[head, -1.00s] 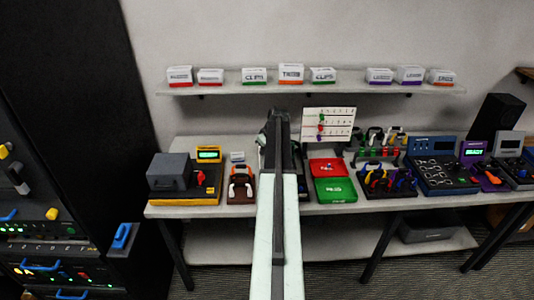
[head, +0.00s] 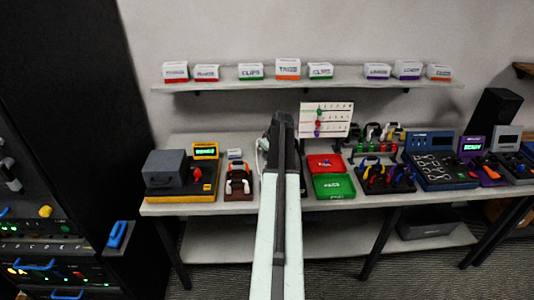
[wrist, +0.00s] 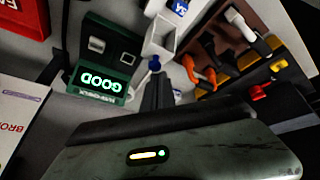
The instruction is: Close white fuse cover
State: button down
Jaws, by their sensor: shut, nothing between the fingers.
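My gripper (wrist: 157,92) shows in the wrist view as dark fingers held together, pointing up the picture, with nothing between them. A white open-topped box-like part (wrist: 160,38) lies just beyond the fingertips, with a small blue piece (wrist: 154,64) at its near edge. I cannot tell for sure whether this white part is the fuse cover, or whether it touches the fingers. In the head view my arm points away from me over the table and hides the place behind it. A white edge (head: 262,146) shows just left of the arm.
In the wrist view a green device (wrist: 105,55) reading GOOD is on the left, and a brown rack (wrist: 216,28) with orange, black and white handles is on the right. In the head view red (head: 325,163) and green (head: 334,187) trays lie right of my arm.

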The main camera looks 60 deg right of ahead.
jog(key=shift+s+a+h, duration=0.25)
jog(key=shift+a+h, duration=0.05)
